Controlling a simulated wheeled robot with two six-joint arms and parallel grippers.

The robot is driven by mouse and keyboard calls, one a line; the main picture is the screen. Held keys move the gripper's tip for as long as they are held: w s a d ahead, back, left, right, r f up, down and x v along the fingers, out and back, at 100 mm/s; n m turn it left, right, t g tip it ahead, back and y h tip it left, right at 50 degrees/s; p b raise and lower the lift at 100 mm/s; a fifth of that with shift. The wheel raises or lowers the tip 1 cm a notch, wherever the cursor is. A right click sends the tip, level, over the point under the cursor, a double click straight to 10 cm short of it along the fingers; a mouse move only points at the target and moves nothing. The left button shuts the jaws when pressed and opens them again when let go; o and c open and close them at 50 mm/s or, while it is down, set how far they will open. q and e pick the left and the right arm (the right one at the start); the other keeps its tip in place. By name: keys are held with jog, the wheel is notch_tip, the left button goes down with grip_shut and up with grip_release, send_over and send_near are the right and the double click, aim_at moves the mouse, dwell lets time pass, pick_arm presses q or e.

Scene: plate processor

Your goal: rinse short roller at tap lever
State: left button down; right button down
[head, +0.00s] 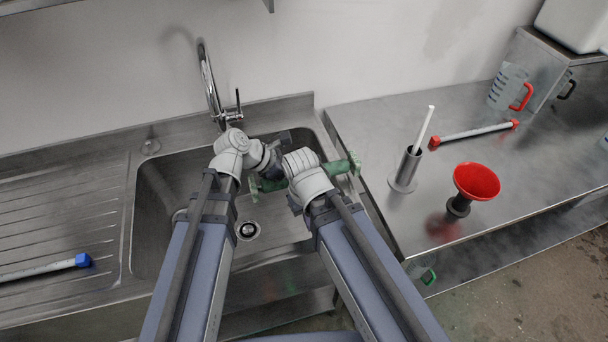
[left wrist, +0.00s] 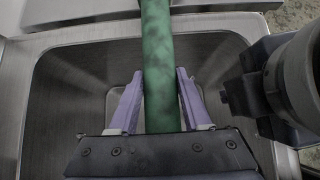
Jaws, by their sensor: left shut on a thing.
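The short roller (head: 342,168) is green with dark smudges and lies across the right part of the sink, above the basin. In the left wrist view the roller (left wrist: 158,60) passes between the two purple fingers of my left gripper (left wrist: 160,95), which is shut on it. In the head view the left fingers are mostly hidden by my wrists. My right wrist is beside the roller; its dark gripper part (left wrist: 245,95) shows at the right of the left wrist view, its fingertips unclear. The tap lever (head: 238,99) stands upright beside the curved tap (head: 208,80), behind my left wrist.
The sink basin (head: 155,215) has a drain (head: 248,230). A blue-ended roller (head: 45,268) lies on the left drainboard. On the right counter are a red-ended roller (head: 475,134), a metal holder (head: 405,170) with a white stick, a red funnel (head: 477,181) and a jug (head: 508,87).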

pick_arm(q)
jog(key=w+a+f+b, duration=0.2)
jog(key=w+a, duration=0.7)
jog(key=a, duration=0.1)
jog(key=shift+f+b, duration=0.3)
dwell(0.5)
jog(key=shift+a, duration=0.1)
jog(key=shift+s, duration=0.1)
